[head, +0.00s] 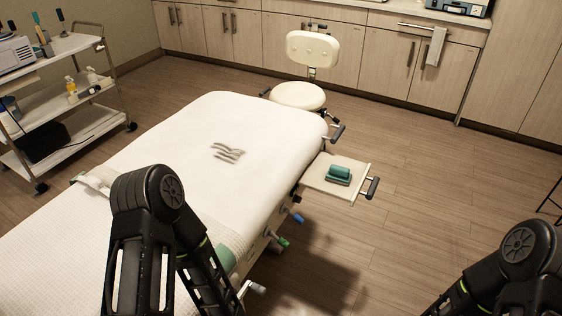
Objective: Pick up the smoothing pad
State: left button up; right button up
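A teal block-like object with a rounded, lighter green top (339,173), which looks like the smoothing pad, rests on a small pale side tray (316,184). The tray sticks out from the right side of the treatment bed (173,145). The pad appears to lie on a darker flat base. My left arm is in the lower left and crosses in front of the bed. My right arm is in the lower right corner. Both arms are well apart from the pad. Neither gripper's fingers show in the head view.
Several grey strips (228,152) lie on the bed. A cream stool (298,95) stands behind the bed's far end. A white trolley (62,100) with bottles and tools is at the left. Cabinets (390,55) line the back wall. The floor right of the tray is clear.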

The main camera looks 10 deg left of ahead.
aim_at(340, 174)
jog(key=i+l+u, duration=0.15)
jog(key=u, duration=1.25)
jog(key=l+u, duration=0.35)
jog(key=l, duration=0.25)
jog(key=l+u, duration=0.4)
jog(key=l, duration=0.25)
jog(key=l+u, duration=0.35)
jog(key=l, duration=0.3)
jog(key=k+l, duration=0.1)
jog(key=l, duration=0.65)
jog(key=k+l, duration=0.15)
jog(key=l, duration=0.25)
